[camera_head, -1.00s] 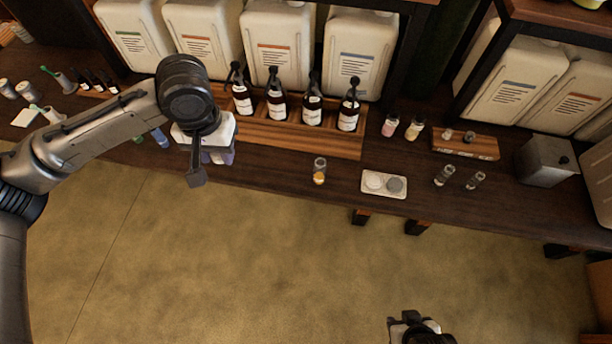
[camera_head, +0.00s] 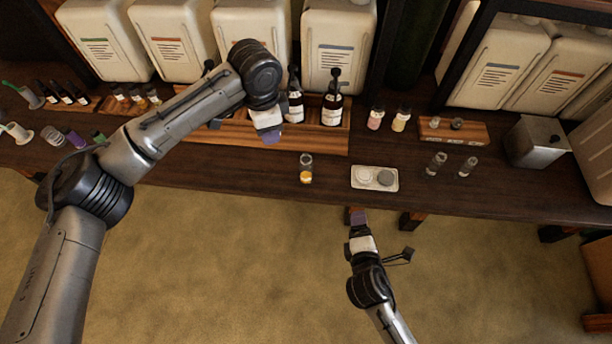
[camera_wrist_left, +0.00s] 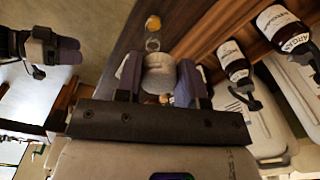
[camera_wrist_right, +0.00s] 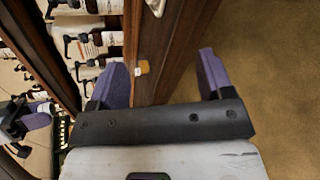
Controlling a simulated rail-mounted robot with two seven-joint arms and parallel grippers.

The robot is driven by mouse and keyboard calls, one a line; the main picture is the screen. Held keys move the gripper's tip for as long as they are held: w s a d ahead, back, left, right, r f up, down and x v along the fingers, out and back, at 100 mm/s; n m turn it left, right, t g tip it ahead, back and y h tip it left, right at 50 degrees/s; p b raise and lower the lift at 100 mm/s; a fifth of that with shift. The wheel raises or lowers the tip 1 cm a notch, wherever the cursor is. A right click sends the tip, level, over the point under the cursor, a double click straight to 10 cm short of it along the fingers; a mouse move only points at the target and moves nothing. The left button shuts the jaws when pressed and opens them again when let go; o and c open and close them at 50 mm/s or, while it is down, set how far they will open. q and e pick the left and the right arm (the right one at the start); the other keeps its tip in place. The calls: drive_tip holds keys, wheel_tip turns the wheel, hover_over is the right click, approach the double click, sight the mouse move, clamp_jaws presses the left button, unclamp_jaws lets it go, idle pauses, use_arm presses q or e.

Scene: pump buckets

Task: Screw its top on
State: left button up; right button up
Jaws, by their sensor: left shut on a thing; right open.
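My left gripper (camera_head: 270,137) is above the bench, in front of the wooden bottle rack. In the left wrist view its purple fingers are shut on a pale grey round, cylinder-like thing (camera_wrist_left: 158,76); the head view hides it. A small glass vial with amber contents (camera_head: 306,170) stands on the bench to the right of this gripper. It also shows just beyond the held thing in the left wrist view (camera_wrist_left: 153,42). A shallow white tray (camera_head: 356,185) holds two round discs, one white (camera_head: 364,176) and one grey (camera_head: 386,178). My right gripper (camera_head: 359,218) is open and empty, near the front edge.
The wooden rack (camera_head: 320,142) holds dark pump bottles behind the left gripper. Two clear vials (camera_head: 436,164) (camera_head: 468,167) stand right of the tray. A small wooden stand (camera_head: 460,132) and a metal box (camera_head: 535,141) are further right. Bench around the amber vial is clear.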

use_arm(q)
drive_tip(key=w+d+f+m+b, duration=0.1)
drive_tip(key=w+d+f+m, duration=0.1)
drive_tip(key=d+f+m, duration=0.15)
use_arm(e)
drive_tip(key=w+a+n+t+y, duration=0.2)
drive_tip(key=w+a+n, duration=0.2)
drive_tip(key=n, duration=0.3)
use_arm(q)
drive_tip(key=m+b, duration=0.2)
drive_tip(key=m, duration=0.4)
approach(304, 157)
drive_tip(key=shift+d+f, duration=0.1)
drive_tip(key=shift+d, duration=0.15)
use_arm(e)
drive_tip(key=n+t+y, duration=0.1)
drive_tip(key=n+y, duration=0.4)
drive_tip(key=n, duration=0.7)
approach(308, 177)
drive_tip(key=shift+d, duration=0.1)
drive_tip(key=shift+w, duration=0.1)
drive_tip(key=x, duration=1.2)
drive_tip(key=shift+r, duration=0.1)
clamp_jaws()
use_arm(q)
drive_tip(key=shift+a+f, duration=0.1)
drive_tip(key=shift+f, duration=2.4)
